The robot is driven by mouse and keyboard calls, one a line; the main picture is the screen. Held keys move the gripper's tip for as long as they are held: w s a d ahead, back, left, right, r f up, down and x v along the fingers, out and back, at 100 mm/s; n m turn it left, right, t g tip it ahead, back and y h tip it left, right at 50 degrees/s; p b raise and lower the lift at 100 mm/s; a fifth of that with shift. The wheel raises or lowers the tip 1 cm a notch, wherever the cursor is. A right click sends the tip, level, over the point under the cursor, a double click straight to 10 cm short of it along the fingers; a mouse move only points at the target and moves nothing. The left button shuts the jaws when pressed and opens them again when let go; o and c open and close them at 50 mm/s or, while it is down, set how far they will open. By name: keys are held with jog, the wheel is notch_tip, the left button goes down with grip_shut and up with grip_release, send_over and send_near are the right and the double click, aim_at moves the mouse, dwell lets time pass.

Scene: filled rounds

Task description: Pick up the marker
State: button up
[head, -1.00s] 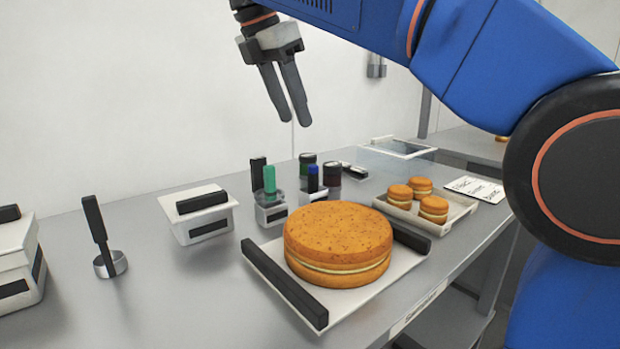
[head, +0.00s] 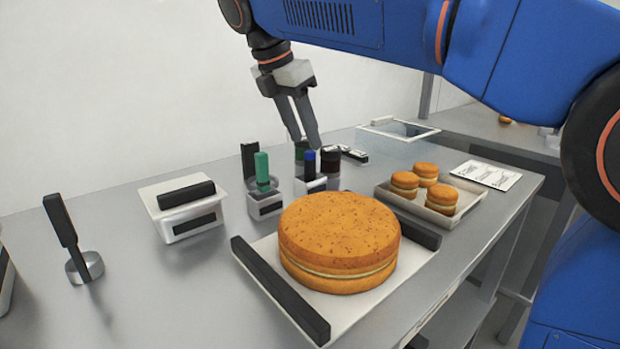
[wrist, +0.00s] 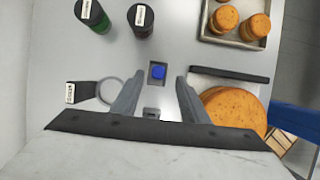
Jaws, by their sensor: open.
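A dark upright stick with a blue top (head: 310,165), which looks like a marker, stands in a small pale holder (head: 313,184) behind the large cake. A green upright stick (head: 262,168) stands in a similar holder to its left. My gripper (head: 304,141) is open, pointing down, just above and behind the blue top. In the wrist view the blue top (wrist: 157,72) lies between and slightly beyond the fingertips of my gripper (wrist: 160,82), with nothing held. The marker's lower part is hidden there.
A large round cake (head: 338,240) sits on a tray with black handles. Dark jars (head: 331,160) stand close behind the marker. A lidded white box (head: 183,205) is at left, and small cakes (head: 425,174) on a tray are at right.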

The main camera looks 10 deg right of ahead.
aim_at(308, 152)
jog(key=shift+x, duration=3.35)
jog(key=shift+w+a, duration=0.1)
jog(key=shift+a, duration=0.1)
grip_shut()
